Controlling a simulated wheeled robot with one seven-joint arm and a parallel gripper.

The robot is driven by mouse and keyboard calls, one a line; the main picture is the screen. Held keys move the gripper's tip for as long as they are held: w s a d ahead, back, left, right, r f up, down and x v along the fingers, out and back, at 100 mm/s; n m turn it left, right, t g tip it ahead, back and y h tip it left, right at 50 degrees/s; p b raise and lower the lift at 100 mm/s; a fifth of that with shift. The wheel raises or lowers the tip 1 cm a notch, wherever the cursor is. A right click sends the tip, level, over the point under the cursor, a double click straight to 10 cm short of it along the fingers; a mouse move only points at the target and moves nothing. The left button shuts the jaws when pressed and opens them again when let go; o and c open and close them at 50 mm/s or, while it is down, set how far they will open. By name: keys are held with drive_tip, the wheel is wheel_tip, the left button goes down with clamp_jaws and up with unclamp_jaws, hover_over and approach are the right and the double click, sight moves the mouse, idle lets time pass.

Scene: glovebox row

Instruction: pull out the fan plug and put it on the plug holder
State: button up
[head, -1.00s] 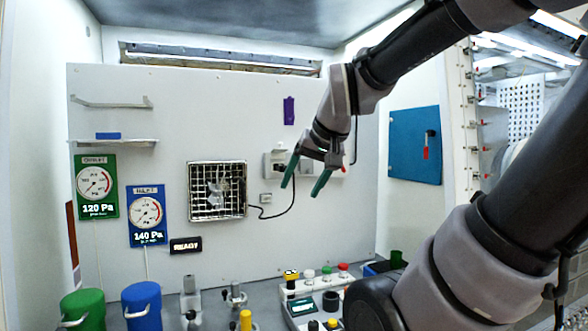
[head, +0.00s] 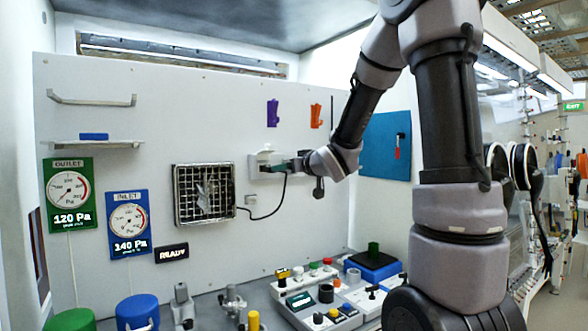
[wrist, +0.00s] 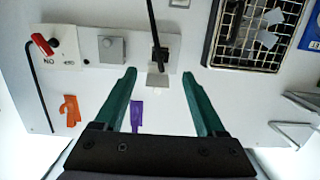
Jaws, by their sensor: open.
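The black fan plug (wrist: 159,54) sits in a socket on the back wall panel, with its black cable (head: 281,197) running to the fan (head: 204,193). A pale flap (wrist: 157,76) stands out beside the plug. My gripper (head: 290,165) is open in front of the socket plate (head: 256,164). In the wrist view my two green fingers (wrist: 158,73) point at the panel, one to each side of the plug's line, with nothing between them. A grey box (wrist: 110,47) beside the socket may be the plug holder; I cannot tell.
A red switch (wrist: 42,44) is on the same panel. A purple hook (head: 272,113) and an orange hook (head: 317,115) hang above. A shelf (head: 95,144) and two gauges are at left. Coloured knobs and control boxes (head: 325,300) crowd the bench below.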

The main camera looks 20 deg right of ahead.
sight(270, 169)
drive_tip(key=x, duration=0.9)
drive_tip(key=shift+a, duration=0.1)
clamp_jaws()
